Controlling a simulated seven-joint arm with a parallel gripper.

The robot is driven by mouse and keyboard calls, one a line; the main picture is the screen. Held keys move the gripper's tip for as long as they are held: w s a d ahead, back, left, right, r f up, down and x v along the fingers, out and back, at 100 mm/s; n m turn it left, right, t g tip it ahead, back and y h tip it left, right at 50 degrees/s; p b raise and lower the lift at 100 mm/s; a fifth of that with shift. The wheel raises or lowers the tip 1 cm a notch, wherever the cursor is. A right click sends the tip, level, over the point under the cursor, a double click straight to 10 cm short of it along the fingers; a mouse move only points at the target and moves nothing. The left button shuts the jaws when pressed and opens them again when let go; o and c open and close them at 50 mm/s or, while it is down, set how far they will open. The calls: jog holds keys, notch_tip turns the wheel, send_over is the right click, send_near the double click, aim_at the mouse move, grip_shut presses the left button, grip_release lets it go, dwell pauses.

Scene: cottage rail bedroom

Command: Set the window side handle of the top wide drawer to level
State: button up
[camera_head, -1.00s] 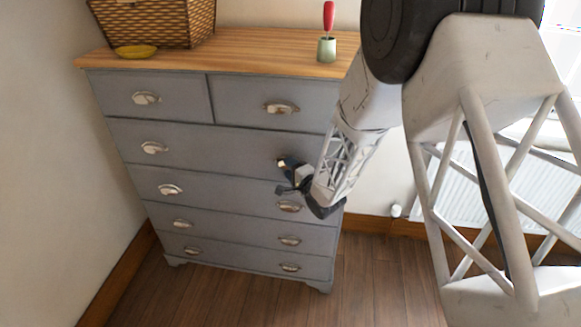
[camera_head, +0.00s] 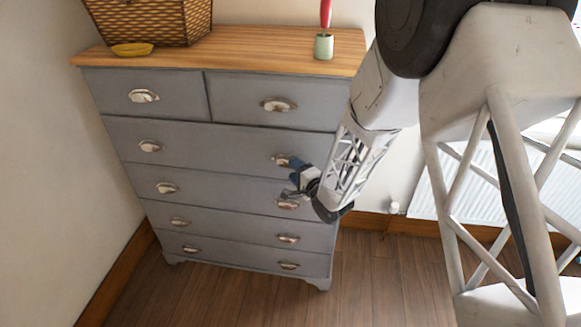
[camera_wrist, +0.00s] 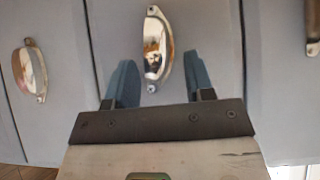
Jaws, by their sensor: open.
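The grey dresser's top wide drawer (camera_head: 215,147) is shut. Its window side handle (camera_head: 281,160), a silver cup pull, is at the right and partly hidden by my gripper (camera_head: 295,178). My gripper is open and empty, close in front of the dresser between this handle and the one below. In the wrist view a cup handle (camera_wrist: 153,45) stands just ahead, between the lines of the two blue fingers of my gripper (camera_wrist: 158,62). The fingers do not visibly grip it. It runs nearly upright in that turned picture; I cannot tell its exact tilt from level.
Other handles flank it, at the left (camera_wrist: 30,70) and right (camera_wrist: 312,30) of the wrist view. A white radiator (camera_head: 440,190) is at right; floor is clear in front.

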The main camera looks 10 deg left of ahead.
jog(key=shift+v, duration=1.9)
jog(key=shift+f, duration=0.1)
jog(key=shift+f, duration=0.1)
jog(key=shift+f+m+t+y, duration=0.4)
jog(key=shift+f+m, duration=0.25)
jog(key=shift+m, duration=0.05)
jog(key=x, duration=0.8)
jog(key=shift+d, duration=0.1)
jog(key=shift+c, duration=0.5)
